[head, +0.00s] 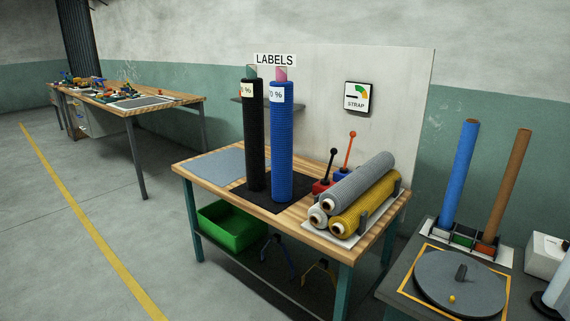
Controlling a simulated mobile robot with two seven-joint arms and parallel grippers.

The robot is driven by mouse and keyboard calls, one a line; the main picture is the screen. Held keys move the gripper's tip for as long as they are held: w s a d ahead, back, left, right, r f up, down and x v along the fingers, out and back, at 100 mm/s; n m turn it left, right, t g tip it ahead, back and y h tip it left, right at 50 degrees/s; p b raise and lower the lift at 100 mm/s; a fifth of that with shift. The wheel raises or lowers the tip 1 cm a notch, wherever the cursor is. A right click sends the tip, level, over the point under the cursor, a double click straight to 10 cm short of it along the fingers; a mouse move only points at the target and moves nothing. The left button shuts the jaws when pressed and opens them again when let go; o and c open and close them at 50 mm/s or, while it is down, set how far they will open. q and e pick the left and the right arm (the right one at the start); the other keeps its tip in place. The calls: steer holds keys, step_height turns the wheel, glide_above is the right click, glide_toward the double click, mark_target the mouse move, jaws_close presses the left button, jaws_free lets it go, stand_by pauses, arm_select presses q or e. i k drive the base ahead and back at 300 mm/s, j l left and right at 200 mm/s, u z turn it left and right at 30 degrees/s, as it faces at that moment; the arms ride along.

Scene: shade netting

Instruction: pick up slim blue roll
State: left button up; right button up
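A slim blue roll (459,172) stands upright, leaning slightly, in a low holder (470,241) on the dark table at the right. A slim brown roll (507,184) stands beside it in the same holder. A thicker blue roll (281,142) with a white label stands on a black mat on the wooden table, next to a black roll (254,137). Neither of my grippers is in view.
The dark table (388,293) also bears a round grey turntable (460,283) in front of the slim rolls and a white box (545,254). Grey and yellow rolls (368,204) lie stacked on the wooden table (207,185). Open floor (80,220) lies left.

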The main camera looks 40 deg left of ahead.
mark_target(280, 90)
steer(key=i+j, duration=0.2)
steer(key=j, duration=0.15)
steer(key=i+j+z, duration=0.1)
steer(key=j, duration=0.25)
steer(key=i+j, duration=0.2)
steer(key=j, duration=0.15)
steer(key=i+j+z, duration=0.1)
steer(key=j, duration=0.3)
steer(key=i, duration=0.1)
